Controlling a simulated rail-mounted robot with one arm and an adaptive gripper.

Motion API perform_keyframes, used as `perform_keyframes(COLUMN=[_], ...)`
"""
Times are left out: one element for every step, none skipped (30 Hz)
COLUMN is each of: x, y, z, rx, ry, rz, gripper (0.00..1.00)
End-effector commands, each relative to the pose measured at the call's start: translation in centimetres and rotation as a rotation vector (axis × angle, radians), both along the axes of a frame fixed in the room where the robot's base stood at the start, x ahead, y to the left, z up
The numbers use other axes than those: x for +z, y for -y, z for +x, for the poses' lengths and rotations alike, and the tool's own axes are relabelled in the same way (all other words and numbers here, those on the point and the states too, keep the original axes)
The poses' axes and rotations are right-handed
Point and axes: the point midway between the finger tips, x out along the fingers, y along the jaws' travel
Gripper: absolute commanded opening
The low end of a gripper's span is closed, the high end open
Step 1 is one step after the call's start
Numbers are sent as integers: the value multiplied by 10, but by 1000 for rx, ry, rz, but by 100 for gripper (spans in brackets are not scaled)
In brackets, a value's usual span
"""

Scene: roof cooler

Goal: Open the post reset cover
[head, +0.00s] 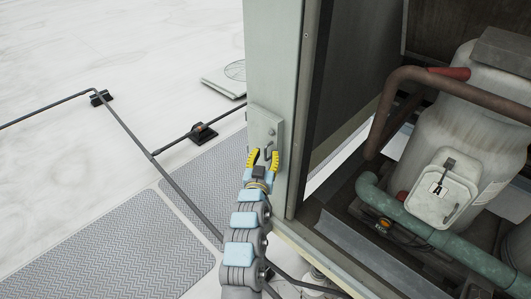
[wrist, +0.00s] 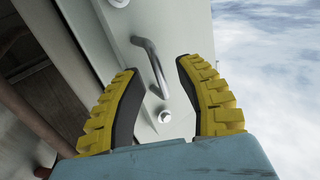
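The post reset cover (head: 257,122) is a small pale grey-green plate on the front of the upright post, and it lies shut against it. In the wrist view the cover (wrist: 180,128) carries a grey metal bar handle (wrist: 150,62) and round fasteners near its ends. My gripper (head: 263,155) is at the cover's lower part, with its yellow, dark-padded fingers spread. In the wrist view my gripper (wrist: 158,70) is open, and the handle shows in the gap between the fingers. I cannot tell whether the handle is inside the grasp depth. No contact is visible.
The post (head: 268,55) stands at the corner of an open cabinet. To its right are a worn tank (head: 485,130) with a cover marked A (head: 438,190), a green pipe (head: 405,220) and a brown pipe (head: 385,105). Dark pipes (head: 130,132) and grey walkway mats (head: 100,250) lie on the roof at left.

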Motion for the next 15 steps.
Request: perform_keyframes(x=[0, -1, -1, -1, -2, -2, -2, -2, -2, -2, -2, -2, -2, -1, -1], y=[1, 1, 1, 1, 1, 2, 2, 2, 2, 2, 2, 2, 1, 1, 1], z=[3, 5, 6, 7, 8, 9, 9, 10, 10, 10, 10, 10, 10, 10, 10], rx=[0, 0, 1, 1, 1, 1, 1, 1, 1, 1, 1, 1, 1, 1, 1], ry=[-1, -2, -3, -3, -3, -3, -3, -3, -2, -2, -2, -2, -2, -2, -2], rz=[-1, -1, 0, 0, 0, 0, 0, 0, -1, -1, -1, -1, -1, -1, -1], gripper=[36, 36, 36, 36, 36, 36, 36, 36, 36, 36, 36, 36, 36, 36, 36])
